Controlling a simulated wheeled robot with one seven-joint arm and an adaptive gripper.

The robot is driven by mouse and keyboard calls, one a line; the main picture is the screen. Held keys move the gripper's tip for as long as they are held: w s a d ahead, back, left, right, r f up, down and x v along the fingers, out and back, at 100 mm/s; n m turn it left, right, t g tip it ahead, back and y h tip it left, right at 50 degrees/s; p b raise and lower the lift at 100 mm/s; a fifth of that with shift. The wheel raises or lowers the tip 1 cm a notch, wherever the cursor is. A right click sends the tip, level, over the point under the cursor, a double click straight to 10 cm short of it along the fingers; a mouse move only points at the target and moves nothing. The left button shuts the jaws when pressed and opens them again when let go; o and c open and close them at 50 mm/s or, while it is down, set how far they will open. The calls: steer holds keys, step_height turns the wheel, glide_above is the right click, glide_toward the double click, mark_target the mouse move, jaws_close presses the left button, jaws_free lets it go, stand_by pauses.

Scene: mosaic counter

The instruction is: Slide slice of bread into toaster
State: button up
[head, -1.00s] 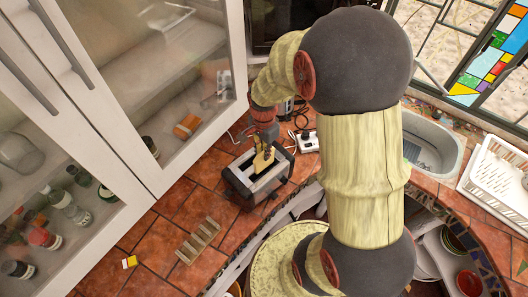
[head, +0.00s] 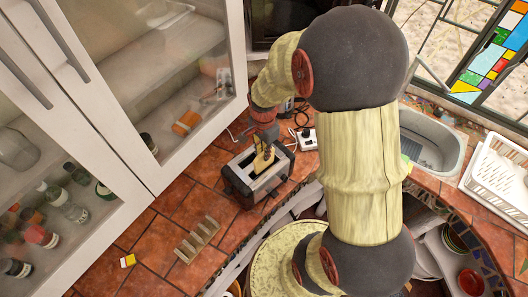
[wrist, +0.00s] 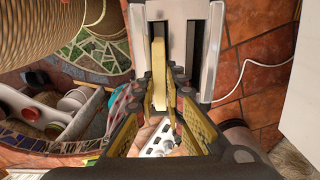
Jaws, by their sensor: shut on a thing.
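The toaster (head: 240,182) stands on the tiled counter, dark at the ends with a pale top and a long slot. It also shows in the wrist view (wrist: 210,50), with dark slots between pale metal strips. My gripper (head: 262,153) is above the toaster. It is shut on the slice of bread (head: 262,162), which stands on edge over the slot. In the wrist view the slice (wrist: 159,75) is seen edge-on between the fingertips (wrist: 160,90), in line with a slot. I cannot tell how deep its lower edge sits.
A wooden rack (head: 197,240) and a small yellow item (head: 128,261) lie on the counter at front left. A white power strip (head: 308,140) with cables is behind the toaster. Glass-door cabinets (head: 150,80) stand close on the left. A sink (head: 438,150) and white dish rack (head: 498,170) are right.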

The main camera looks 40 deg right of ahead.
steer(key=shift+f+b, duration=0.8)
steer(key=shift+f, duration=0.5)
steer(key=o, duration=0.5)
steer(key=shift+o, duration=1)
steer(key=o, duration=0.4)
step_height(320, 180, up, 12)
steer(key=shift+r, duration=0.1)
stand_by(0.6)
